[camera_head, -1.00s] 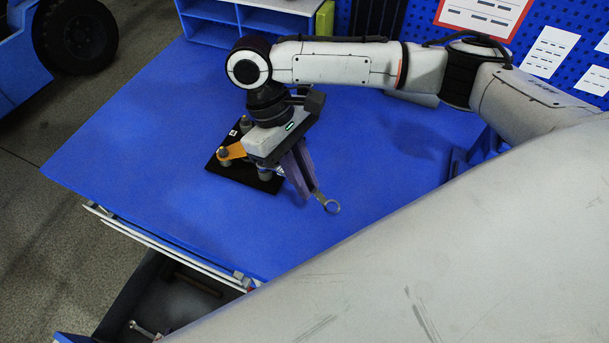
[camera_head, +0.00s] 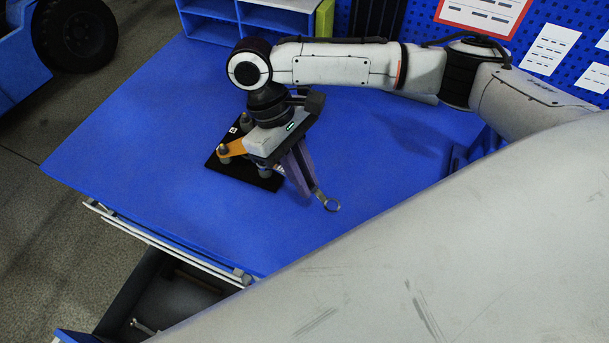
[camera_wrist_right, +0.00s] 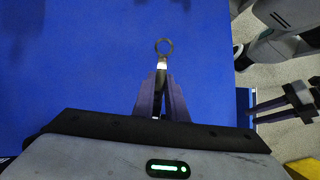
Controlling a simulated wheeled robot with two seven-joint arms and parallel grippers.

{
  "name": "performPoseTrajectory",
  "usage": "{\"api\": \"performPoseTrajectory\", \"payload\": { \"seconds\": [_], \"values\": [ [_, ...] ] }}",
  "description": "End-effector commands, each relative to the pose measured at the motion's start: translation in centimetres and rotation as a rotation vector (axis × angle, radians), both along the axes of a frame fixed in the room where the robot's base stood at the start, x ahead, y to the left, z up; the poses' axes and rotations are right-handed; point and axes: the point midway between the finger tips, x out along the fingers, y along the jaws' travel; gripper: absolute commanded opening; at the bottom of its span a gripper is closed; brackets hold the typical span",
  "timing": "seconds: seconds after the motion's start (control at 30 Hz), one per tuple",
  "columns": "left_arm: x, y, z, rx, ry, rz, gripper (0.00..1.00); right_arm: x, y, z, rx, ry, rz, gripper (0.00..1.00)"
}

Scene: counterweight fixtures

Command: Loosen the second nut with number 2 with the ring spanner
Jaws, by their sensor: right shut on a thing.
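The ring spanner (camera_head: 331,204) is held in my right gripper (camera_head: 306,186), its ring end sticking out past the fingertips over bare tabletop. In the right wrist view the ring (camera_wrist_right: 164,46) points straight ahead between the closed purple-grey fingers (camera_wrist_right: 161,98). The black fixture plate (camera_head: 228,172) lies left of and partly under the gripper. It carries several grey nuts or posts (camera_head: 223,150), an orange piece (camera_head: 235,148) and a small white number tag (camera_head: 233,130), too small to read. The gripper hides part of the fixture; I cannot tell which nut is number 2.
The blue tabletop (camera_head: 130,150) is clear around the fixture. An open drawer (camera_head: 170,290) is below the front edge. A blue shelf unit (camera_head: 275,20) stands at the back. A dark two-pronged shape (camera_wrist_right: 280,106), possibly my left gripper, shows at the right wrist view's edge.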

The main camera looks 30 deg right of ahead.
Motion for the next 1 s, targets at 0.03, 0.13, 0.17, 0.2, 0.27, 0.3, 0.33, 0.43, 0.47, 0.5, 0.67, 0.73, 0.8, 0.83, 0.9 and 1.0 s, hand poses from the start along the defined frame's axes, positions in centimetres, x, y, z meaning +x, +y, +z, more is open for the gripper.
{"api": "performPoseTrajectory", "payload": {
  "seconds": [0.03,0.13,0.17,0.2,0.27,0.3,0.33,0.43,0.47,0.5,0.67,0.73,0.8,0.83,0.9,1.0],
  "values": [
    [0.0,0.0,0.0,0.0,0.0,0.0,0.31,0.1,-0.1,0.0,-0.001,-0.001,0.01,0.0],
    [0.0,0.0,0.0,0.0,0.0,0.0,0.31,0.3,-0.6,0.0,-0.001,0.0,0.055,0.0],
    [0.0,0.0,0.0,0.0,0.0,0.0,0.31,0.4,-0.7,0.0,-0.001,0.0,0.072,0.0],
    [0.0,0.0,0.0,0.0,0.0,0.0,0.31,0.5,-1.0,0.0,-0.001,-0.002,0.099,0.0],
    [0.0,0.0,0.0,0.0,0.0,0.0,0.31,0.8,-1.4,0.0,0.0,-0.001,0.142,0.0],
    [0.0,0.0,0.0,0.0,0.0,0.0,0.31,1.0,-1.7,0.0,-0.001,-0.001,0.173,0.0],
    [0.0,0.0,0.0,0.0,0.0,0.0,0.31,1.1,-1.9,0.0,-0.002,-0.001,0.195,0.0],
    [0.0,0.0,0.0,0.0,0.0,0.0,0.31,1.6,-2.5,0.0,-0.002,-0.001,0.272,0.0],
    [0.0,0.0,0.0,0.0,0.0,0.0,0.31,1.7,-2.6,0.0,-0.001,-0.001,0.285,0.0],
    [0.0,0.0,0.0,0.0,0.0,0.0,0.31,1.6,-2.5,0.0,0.0,0.0,0.281,0.0],
    [0.0,0.0,0.0,0.0,0.0,0.0,0.31,1.6,-2.5,0.3,0.0,-0.001,0.279,0.0],
    [0.0,0.0,0.0,0.0,0.0,0.0,0.31,1.6,-2.5,0.6,0.0,-0.001,0.278,0.0],
    [0.0,0.0,0.0,0.0,0.0,0.0,0.31,1.6,-2.5,0.9,0.0,-0.002,0.277,0.0],
    [0.0,0.0,0.0,0.0,0.0,0.0,0.31,1.6,-2.5,1.1,0.0,-0.002,0.277,0.0],
    [0.0,0.0,0.0,0.0,0.0,0.0,0.31,1.6,-2.5,1.4,0.001,-0.002,0.277,0.0],
    [0.0,0.0,0.0,0.0,0.0,0.0,0.31,1.6,-2.5,2.0,0.001,-0.002,0.277,0.0]
  ]
}}
